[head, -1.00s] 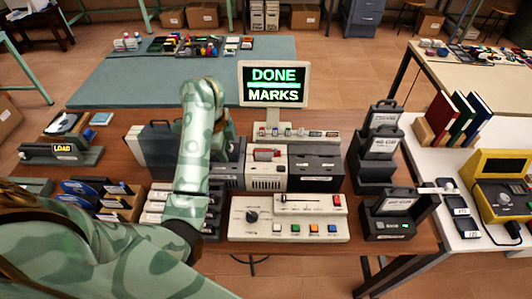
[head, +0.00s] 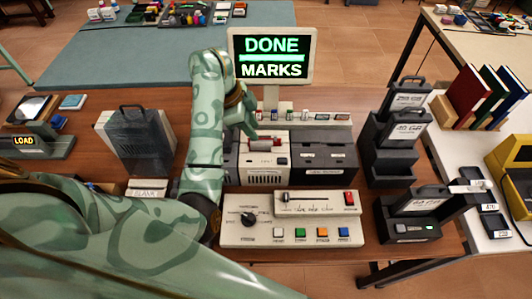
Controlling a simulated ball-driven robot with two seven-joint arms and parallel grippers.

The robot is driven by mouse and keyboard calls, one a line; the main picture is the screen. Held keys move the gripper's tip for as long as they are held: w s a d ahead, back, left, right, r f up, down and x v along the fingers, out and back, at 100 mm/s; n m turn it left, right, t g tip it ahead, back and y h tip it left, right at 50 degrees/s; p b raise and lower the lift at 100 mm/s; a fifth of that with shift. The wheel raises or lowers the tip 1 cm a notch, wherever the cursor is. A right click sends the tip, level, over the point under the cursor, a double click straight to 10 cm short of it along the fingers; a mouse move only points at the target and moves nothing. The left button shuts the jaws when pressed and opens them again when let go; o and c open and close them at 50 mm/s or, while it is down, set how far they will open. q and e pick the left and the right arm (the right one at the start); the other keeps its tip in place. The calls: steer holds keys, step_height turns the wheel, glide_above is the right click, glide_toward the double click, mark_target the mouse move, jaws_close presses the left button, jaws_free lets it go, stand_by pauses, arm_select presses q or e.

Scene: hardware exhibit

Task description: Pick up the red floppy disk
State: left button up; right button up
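A small red piece, which may be the red floppy disk (head: 266,136), shows at the top of the beige drive unit (head: 262,161) below the screen. Its outline is too small and partly covered to be sure. My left arm comes in from the lower left, rises and bends down toward this unit. My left gripper (head: 246,122) is just above and to the left of the red piece. Its fingertips are too small to show whether they are open or shut, or whether they touch anything. My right gripper is not in view.
A screen (head: 271,57) reading "DONE MARKS" stands behind the drives. A control panel (head: 291,217) with coloured buttons lies in front. A dark drive (head: 323,158) is beside the beige one. Black cartridge docks (head: 388,160) stand right; a grey case (head: 136,143) stands left.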

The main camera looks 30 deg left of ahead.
mark_target(262, 142)
arm_select(q)
steer(key=b+x, duration=0.3)
steer(key=x, duration=0.3)
steer(key=shift+s+d+f, duration=0.1)
steer(key=shift+d+f, duration=0.05)
steer(key=shift+f, duration=0.15)
steer(key=shift+d+f, duration=0.1)
steer(key=shift+f, duration=0.05)
